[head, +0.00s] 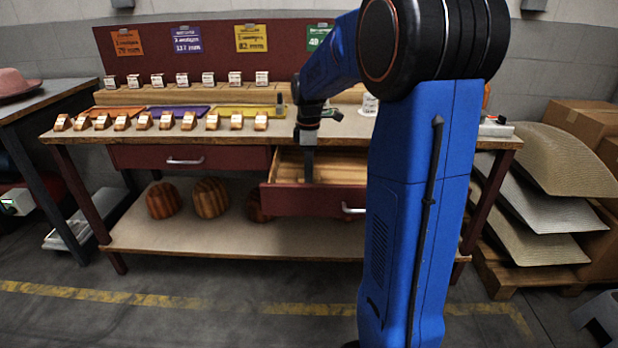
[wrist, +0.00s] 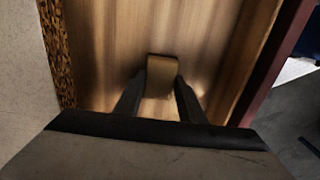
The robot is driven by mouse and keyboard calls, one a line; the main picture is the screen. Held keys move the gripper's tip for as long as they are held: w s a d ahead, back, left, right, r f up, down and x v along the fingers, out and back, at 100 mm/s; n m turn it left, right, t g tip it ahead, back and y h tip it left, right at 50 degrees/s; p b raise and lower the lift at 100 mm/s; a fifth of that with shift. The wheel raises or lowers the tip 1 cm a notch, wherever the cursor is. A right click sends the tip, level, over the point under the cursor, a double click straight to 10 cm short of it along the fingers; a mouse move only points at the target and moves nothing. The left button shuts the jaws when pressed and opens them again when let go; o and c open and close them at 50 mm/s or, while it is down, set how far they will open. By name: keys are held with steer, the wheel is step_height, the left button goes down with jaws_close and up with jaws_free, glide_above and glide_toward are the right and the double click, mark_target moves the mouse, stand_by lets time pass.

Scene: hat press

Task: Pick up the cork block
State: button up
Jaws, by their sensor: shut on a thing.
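The cork block (wrist: 162,76) is a small tan block in the wrist view, between the fingertips of my gripper (wrist: 158,95). My gripper is shut on it. Both sit inside the open drawer, over its wooden bottom (wrist: 110,40). In the head view my gripper (head: 308,180) reaches down into the open right drawer (head: 310,200). The block is hidden there behind the drawer front. I cannot tell whether the block touches the drawer bottom.
Drawer walls stand close around my gripper. The workbench (head: 90,130) holds rows of small blocks and coloured trays. A left drawer (head: 190,158) is closed. Rounded wooden forms (head: 210,197) lie on the lower shelf. Stacked sheets (head: 530,205) stand at right.

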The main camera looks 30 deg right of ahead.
steer(key=shift+r, duration=0.1)
step_height(320, 180, up, 10)
stand_by(0.4)
